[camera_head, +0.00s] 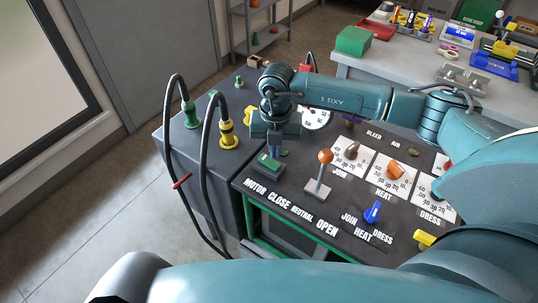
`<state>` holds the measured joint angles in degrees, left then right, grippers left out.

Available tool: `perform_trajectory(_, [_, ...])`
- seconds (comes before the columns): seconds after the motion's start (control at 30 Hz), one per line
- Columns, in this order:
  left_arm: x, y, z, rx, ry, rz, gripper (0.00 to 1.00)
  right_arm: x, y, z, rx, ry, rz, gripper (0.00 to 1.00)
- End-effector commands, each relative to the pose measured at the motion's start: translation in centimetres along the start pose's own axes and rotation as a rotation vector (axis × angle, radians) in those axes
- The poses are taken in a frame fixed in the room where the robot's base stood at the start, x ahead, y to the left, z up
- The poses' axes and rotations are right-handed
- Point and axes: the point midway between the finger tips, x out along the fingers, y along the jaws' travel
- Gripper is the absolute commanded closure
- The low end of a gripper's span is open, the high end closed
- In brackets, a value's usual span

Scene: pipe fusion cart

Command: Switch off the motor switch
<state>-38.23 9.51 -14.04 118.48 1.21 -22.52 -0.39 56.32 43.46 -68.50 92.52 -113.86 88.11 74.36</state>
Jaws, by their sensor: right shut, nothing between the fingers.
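The motor switch is a small green rocker (268,161) on a dark base at the front left of the black control panel, just behind the printed word MOTOR. My right gripper (275,146) points down right above and behind the switch. Its fingers are shut with nothing between them. The fingertips look very close to the switch, but I cannot tell whether they touch it. Which way the rocker is tilted is too small to tell. My left gripper is outside the view.
An orange-knobbed lever (325,157) stands right of the switch. White dials (352,151), a blue knob (373,211) and a yellow knob (425,239) lie further right. Black hoses with green (190,113) and yellow (229,134) fittings rise at left. A cluttered workbench (388,65) stands behind.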

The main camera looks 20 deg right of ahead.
Motion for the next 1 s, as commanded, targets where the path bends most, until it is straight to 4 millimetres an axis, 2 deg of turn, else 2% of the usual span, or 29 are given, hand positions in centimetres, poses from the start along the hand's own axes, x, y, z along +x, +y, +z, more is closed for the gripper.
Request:
perform_trajectory(0.03, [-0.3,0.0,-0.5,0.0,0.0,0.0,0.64,-0.8,0.0,0.0,0.0,0.0,0.0,1.0])
perform_trajectory(0.47, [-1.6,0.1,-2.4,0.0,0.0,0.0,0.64,-4.0,0.0,0.0,0.0,0.0,0.0,1.0])
perform_trajectory(1.0, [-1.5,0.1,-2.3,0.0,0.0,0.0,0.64,-4.0,0.0,0.0,0.0,0.002,0.001,1.0])
